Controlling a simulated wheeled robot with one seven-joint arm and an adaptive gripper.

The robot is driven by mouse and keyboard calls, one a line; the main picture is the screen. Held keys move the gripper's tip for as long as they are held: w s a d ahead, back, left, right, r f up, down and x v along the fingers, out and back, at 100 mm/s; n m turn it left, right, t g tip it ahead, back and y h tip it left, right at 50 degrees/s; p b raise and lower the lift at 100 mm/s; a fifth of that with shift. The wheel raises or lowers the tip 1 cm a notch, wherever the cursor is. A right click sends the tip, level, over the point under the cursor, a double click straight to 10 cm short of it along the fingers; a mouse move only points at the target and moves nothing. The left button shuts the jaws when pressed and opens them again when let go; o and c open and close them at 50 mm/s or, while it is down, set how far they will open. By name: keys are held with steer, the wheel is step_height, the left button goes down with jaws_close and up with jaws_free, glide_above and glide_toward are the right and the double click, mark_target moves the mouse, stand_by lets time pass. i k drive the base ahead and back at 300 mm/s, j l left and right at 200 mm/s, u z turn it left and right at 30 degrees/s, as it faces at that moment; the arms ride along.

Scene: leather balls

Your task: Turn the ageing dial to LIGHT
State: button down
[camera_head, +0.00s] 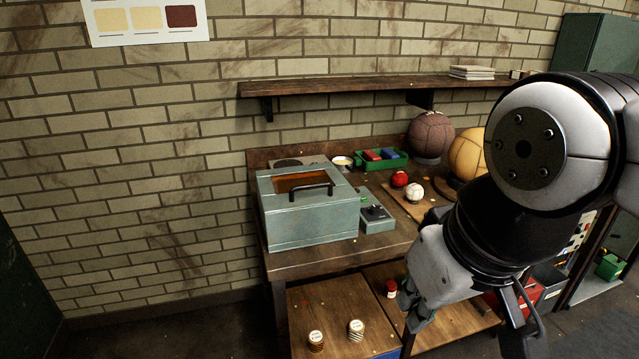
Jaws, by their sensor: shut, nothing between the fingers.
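A small grey control box (379,225) sits on the workbench, against the right side of a grey-blue metal cabinet (310,228). The cabinet has a dark handle and an amber window in its lid. A dark dial (375,212) shows on top of the control box; it is too small to read its setting or any LIGHT mark. A green spot shows beside it. My gripper (416,322) is in front of the bench, lower right of the dial and apart from it. It points down, and its fingers are partly hidden by its own body.
A red ball (399,179) and a white ball (414,190) sit on a board right of the box. Larger brown (430,134) and tan (466,155) balls stand behind. A green tray (381,160) is at the back. Spools (356,330) stand on the lower shelf (330,305).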

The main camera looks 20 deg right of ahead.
mark_target(374, 210)
steer(key=z, duration=0.4)
steer(key=i+j, duration=0.1)
steer(key=i, duration=0.3)
steer(key=i+j+z, duration=0.15)
steer(key=i, duration=0.25)
steer(key=i+j, duration=0.1)
steer(key=i, duration=0.3)
steer(key=z, duration=0.05)
